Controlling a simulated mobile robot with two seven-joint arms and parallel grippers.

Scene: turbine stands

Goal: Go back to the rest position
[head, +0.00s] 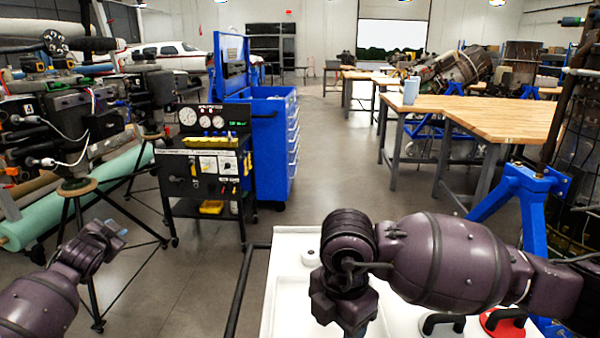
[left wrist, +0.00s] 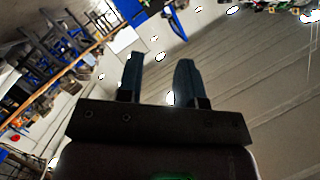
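My left gripper (head: 118,232) is at the lower left of the head view, raised over the floor. In the left wrist view its two fingers (left wrist: 158,80) stand apart with nothing between them. My right arm reaches in from the right over the white surface (head: 285,285). Its wrist is bent downward, and the end of the right gripper (head: 348,325) is cut off by the bottom edge, so its fingers are hidden.
A red-based part with a black handle (head: 503,320) and a similar black handle (head: 442,322) sit on the white surface. A gauge cart (head: 208,150), blue cabinet (head: 272,145) and wooden table (head: 490,118) stand beyond.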

